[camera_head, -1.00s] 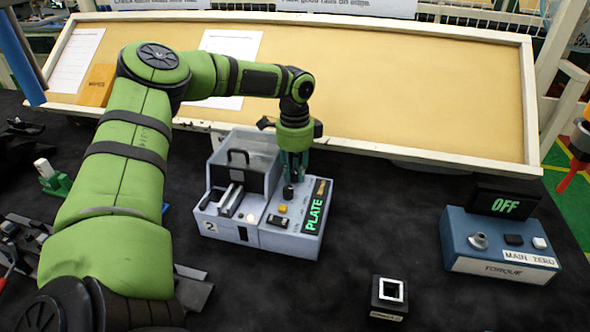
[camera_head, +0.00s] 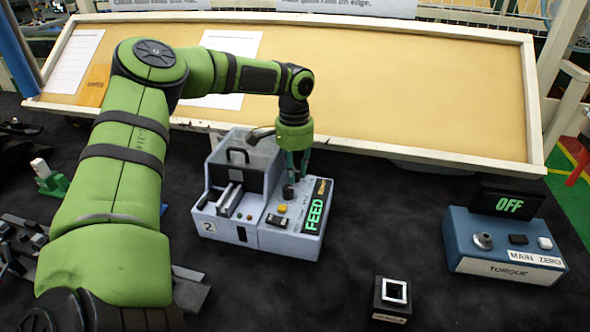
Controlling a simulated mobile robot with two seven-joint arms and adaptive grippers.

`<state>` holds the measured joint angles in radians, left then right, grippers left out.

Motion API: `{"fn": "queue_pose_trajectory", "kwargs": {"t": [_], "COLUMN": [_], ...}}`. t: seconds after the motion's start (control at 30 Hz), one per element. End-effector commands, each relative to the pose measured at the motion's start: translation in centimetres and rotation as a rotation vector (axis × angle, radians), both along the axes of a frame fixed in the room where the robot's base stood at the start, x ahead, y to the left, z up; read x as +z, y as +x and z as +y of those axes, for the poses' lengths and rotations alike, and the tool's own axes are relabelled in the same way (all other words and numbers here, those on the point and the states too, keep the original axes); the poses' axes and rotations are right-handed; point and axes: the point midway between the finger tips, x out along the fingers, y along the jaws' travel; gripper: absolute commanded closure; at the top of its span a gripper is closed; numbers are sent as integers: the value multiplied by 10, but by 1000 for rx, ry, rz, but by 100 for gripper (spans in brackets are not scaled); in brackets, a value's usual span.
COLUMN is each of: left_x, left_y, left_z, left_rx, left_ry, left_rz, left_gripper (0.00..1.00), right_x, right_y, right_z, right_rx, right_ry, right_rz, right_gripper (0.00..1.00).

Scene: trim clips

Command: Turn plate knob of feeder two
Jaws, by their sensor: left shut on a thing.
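Feeder two (camera_head: 274,240) is a pale grey box marked "2", standing on the dark table in the middle. The fingers partly cover the knob's upper part. My right gripper does not show.
A blue torque box (camera_head: 500,247) with a display (camera_head: 508,204) reading "OFF" stands at the right. A small black block with a white square frame (camera_head: 391,300) sits at the front. A framed tan board (camera_head: 400,85) borders the back. Dark table between them is clear.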

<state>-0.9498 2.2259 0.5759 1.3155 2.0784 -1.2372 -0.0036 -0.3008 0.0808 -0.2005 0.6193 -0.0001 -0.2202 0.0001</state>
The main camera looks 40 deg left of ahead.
Motion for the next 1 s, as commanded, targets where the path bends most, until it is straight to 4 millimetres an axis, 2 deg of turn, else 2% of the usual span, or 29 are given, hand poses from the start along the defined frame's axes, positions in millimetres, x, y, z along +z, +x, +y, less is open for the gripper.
{"fn": "queue_pose_trajectory", "kwargs": {"t": [0.33,0.87,0.9,0.93,1.0], "left_x": [0,0,0,0,0], "left_y": [0,0,0,0,0], "left_z": [0,0,0,0,0], "left_rx": [140,164,164,164,164], "left_ry": [2,1,1,1,1], "left_rz": [0,0,0,0,0], "left_gripper": [100,100,71,65,65], "right_x": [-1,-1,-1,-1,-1], "right_y": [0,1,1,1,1], "right_z": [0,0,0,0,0], "right_rx": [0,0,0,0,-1], "right_ry": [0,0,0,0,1], "right_rz": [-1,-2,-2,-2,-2], "right_gripper": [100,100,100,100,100]}}
